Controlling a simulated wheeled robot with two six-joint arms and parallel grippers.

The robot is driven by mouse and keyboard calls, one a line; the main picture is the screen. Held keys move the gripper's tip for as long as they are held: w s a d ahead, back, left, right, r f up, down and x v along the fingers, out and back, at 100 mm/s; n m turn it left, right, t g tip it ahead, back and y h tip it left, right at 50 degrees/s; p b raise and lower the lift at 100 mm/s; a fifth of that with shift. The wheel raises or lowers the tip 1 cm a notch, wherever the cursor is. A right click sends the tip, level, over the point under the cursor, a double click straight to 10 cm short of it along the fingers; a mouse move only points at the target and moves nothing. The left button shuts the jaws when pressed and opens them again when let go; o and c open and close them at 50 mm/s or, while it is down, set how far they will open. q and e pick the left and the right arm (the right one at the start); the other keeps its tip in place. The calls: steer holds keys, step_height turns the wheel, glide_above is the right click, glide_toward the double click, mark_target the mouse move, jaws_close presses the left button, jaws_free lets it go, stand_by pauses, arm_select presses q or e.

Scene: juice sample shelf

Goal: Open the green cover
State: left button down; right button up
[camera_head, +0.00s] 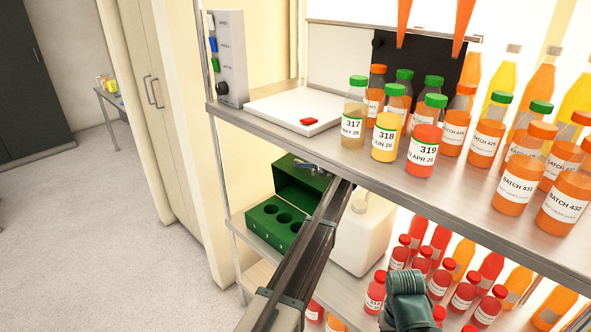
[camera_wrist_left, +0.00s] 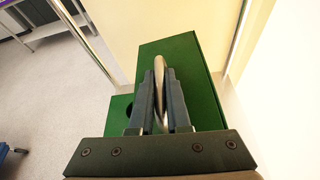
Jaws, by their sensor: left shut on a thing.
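The green box (camera_head: 270,228) stands on the lower shelf in the head view, with round holes showing in its top. Its green cover (camera_head: 297,190) stands raised at the back of the box. My left gripper (camera_head: 316,168) reaches the cover's upper edge, under the upper shelf. In the left wrist view, the left gripper (camera_wrist_left: 160,85) is shut on a pale metal handle (camera_wrist_left: 159,68) in front of the green cover (camera_wrist_left: 190,60). One dark hole of the box (camera_wrist_left: 122,108) shows at left.
The upper shelf (camera_head: 250,118) is close above my left gripper and holds a white plate (camera_head: 290,110) and several juice bottles (camera_head: 384,140). A white jug (camera_head: 362,238) stands right of the box, with several small red-capped bottles (camera_head: 375,293) farther right.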

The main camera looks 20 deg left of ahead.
arm_select(q)
steer(key=shift+w+d+f, duration=0.2)
steer(key=shift+w+d, duration=0.1)
steer(key=shift+w, duration=0.35)
steer(key=shift+w+d+f, duration=0.15)
steer(key=shift+w+d, duration=0.1)
steer(key=shift+w, duration=0.35)
steer(key=c, duration=0.9)
jaws_free()
steer(key=p+v, duration=0.4)
steer(key=v, duration=0.8)
steer(key=shift+d+r+p, duration=0.1)
steer(key=shift+r+p, duration=0.15)
steer(key=shift+p, duration=0.05)
steer(key=shift+s+d+r, duration=0.15)
steer(key=shift+s+d, duration=0.05)
steer(key=shift+d, duration=0.45)
